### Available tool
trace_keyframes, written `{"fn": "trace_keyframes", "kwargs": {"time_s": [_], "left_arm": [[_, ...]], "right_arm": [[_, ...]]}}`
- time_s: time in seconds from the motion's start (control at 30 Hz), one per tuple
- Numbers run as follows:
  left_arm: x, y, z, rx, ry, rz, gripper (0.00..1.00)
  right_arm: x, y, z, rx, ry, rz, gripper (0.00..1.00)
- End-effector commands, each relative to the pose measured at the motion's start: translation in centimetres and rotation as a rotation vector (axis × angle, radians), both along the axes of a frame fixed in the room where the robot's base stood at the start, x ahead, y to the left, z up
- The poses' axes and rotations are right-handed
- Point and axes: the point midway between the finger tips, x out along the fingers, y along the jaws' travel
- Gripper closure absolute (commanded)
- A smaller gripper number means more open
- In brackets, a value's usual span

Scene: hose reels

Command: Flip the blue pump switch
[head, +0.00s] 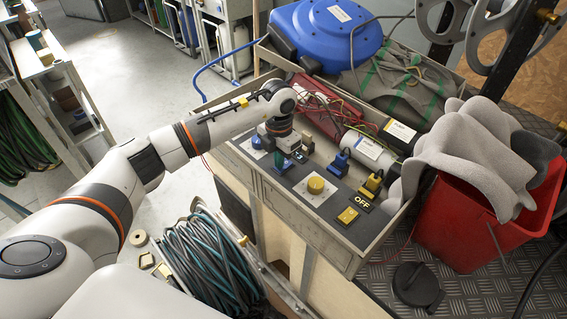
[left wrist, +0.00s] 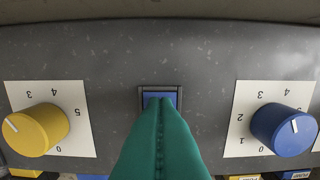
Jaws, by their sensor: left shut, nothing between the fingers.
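The blue pump switch (left wrist: 152,95) is a small blue rocker in a dark frame on the grey panel. In the left wrist view its lower part is hidden behind the teal fingertips of my left gripper (left wrist: 165,103). The fingers are shut together, empty, and right in front of the switch; I cannot tell whether they touch it. In the head view my left gripper (head: 287,172) points down at the panel (head: 322,222), between a blue knob (head: 256,142) and a yellow knob (head: 316,185), and hides most of the switch. My right gripper is not in view.
A yellow switch (head: 348,215) sits near an OFF label (head: 362,203). A blue lever (head: 340,163) and a yellow lever (head: 372,183) stand behind. Wires and a blue hose reel (head: 325,35) lie farther back. A red bin (head: 465,232) with grey cloth stands right.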

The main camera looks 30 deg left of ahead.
Motion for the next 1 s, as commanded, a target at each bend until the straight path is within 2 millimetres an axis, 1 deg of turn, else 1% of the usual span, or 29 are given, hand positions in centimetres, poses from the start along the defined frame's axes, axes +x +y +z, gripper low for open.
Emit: {"fn": "trace_keyframes", "kwargs": {"time_s": [0.03, 0.1, 0.7, 0.8, 1.0], "left_arm": [[0.0, 0.0, 0.7, 0.001, -0.001, 0.000, 1.00], [0.0, 0.0, 1.3, 0.000, -0.001, 0.000, 1.00], [0.0, 0.0, 6.1, 0.001, -0.001, -0.001, 1.00], [0.0, 0.0, 6.6, 0.001, 0.000, -0.001, 1.00], [0.0, 0.0, 6.6, 0.000, 0.000, 0.000, 1.00]], "right_arm": [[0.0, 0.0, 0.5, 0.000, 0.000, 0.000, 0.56], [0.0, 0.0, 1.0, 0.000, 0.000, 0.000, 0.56], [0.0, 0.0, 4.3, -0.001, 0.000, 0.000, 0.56], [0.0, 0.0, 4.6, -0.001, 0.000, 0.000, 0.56], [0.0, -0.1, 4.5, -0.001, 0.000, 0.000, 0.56]]}}
